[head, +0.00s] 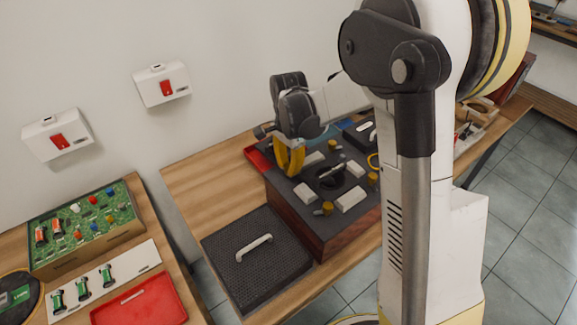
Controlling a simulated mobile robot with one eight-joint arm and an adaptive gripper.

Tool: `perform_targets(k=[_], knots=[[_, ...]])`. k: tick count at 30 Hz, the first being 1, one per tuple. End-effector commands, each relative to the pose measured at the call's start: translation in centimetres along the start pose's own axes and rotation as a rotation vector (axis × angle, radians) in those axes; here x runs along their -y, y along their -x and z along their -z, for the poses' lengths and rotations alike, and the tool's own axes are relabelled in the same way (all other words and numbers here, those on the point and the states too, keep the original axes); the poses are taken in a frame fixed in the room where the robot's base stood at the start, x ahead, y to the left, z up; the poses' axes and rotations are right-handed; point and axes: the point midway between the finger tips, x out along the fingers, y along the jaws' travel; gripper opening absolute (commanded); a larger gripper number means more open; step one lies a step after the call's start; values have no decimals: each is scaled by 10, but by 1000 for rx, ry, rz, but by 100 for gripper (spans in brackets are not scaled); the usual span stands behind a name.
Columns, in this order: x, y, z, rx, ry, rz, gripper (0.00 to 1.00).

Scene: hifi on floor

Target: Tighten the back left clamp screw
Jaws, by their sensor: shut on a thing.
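A wooden box with a dark top (292,190) stands on the table. On it, white clamp blocks (351,199) surround a round dark opening (328,181), with yellow clamp screws, one at the front (328,208), one at the right (372,179) and one at the back (333,144). My gripper (289,168) points down over the back left part of the box top, its yellow fingers low at the surface. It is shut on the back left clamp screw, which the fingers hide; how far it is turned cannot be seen.
A dark perforated panel with a white handle (232,270) lies in front of the box. A left table holds a green circuit board (85,222) and a red tray (140,305). Two white wall boxes (58,137) hang behind. My arm hides the box's right side.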

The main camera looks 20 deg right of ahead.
Motion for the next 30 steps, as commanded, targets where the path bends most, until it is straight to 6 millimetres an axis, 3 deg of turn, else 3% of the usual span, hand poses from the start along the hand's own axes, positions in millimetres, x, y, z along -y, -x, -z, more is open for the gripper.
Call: perform_targets(k=[21,22,24,30], knots=[[0,0,0,0,-77,0,0],[0,0,0,0,-77,0,25],[0,0,0,0,-76,0,45],[0,0,0,0,-76,0,45]])
